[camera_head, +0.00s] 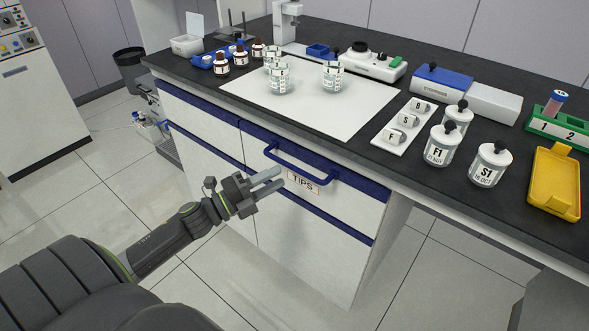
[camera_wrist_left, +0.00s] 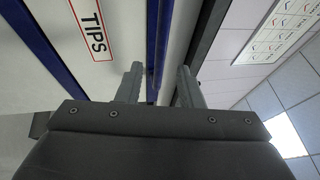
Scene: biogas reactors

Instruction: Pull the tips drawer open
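The tips drawer is the white front (camera_head: 330,190) with a red-framed TIPS label (camera_head: 303,183) and a blue top band. It looks shut, flush with the bench. Its blue bar handle (camera_head: 300,168) runs across the upper front. My left gripper (camera_head: 281,178) is open and empty, its fingertips in front of the drawer, close to the handle and left of the label. In the left wrist view the two fingers (camera_wrist_left: 158,82) stand apart, with blue bars beyond in the gap. The label (camera_wrist_left: 92,30) shows at upper left. Contact with the handle cannot be told. My right gripper is not in view.
The black bench top (camera_head: 440,190) above holds bottles, jars, a white mat (camera_head: 310,100), labelled canisters (camera_head: 443,145) and a yellow tray (camera_head: 555,183). Another drawer (camera_head: 200,120) is to the left. The floor (camera_head: 90,200) before the cabinet is clear.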

